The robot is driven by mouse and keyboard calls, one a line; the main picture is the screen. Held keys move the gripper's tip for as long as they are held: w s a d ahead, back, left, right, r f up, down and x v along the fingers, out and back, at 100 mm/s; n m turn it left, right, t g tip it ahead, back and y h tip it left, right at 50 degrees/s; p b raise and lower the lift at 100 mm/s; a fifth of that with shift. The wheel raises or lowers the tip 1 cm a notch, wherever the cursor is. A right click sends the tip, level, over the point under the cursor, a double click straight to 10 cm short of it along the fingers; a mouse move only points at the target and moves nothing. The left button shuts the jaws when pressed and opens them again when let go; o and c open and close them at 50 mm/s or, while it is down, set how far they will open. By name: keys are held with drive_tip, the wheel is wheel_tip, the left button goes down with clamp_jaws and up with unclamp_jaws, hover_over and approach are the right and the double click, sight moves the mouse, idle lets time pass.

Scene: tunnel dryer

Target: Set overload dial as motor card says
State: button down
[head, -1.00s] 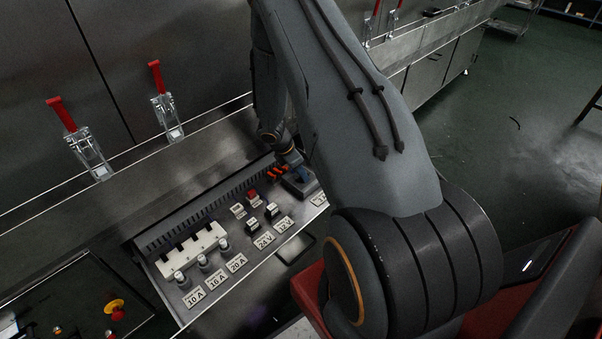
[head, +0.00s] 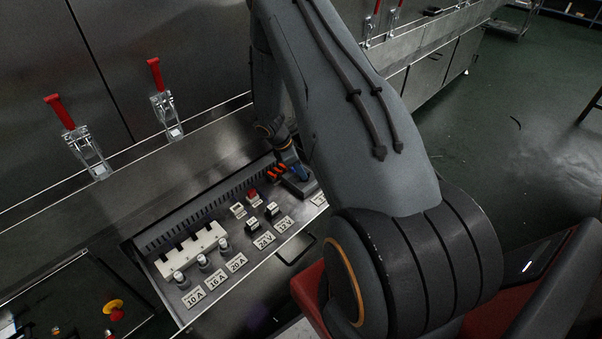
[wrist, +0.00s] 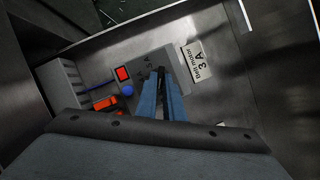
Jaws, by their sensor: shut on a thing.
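The overload unit, a grey block (head: 303,188), sits at the right end of the drawer panel.
The open drawer (head: 225,290) holds fuses (head: 203,262) labelled 10 A, 16 A and 20 A, and black switches (head: 253,226) by 24 V and 12 V labels. Orange-red parts (wrist: 104,103) stand close beside my fingers. Two red-handled clamps (head: 84,145) rise behind.

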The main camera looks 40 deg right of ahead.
drive_tip(key=shift+w+d+m+g+y+b, duration=0.15)
drive_tip(key=shift+m+g+y+b, duration=0.25)
drive_tip(key=shift+m, duration=1)
drive_tip(key=c, duration=1.9)
unclamp_jaws()
drive_tip(key=shift+o, duration=0.2)
wheel_tip(320, 180, up, 10)
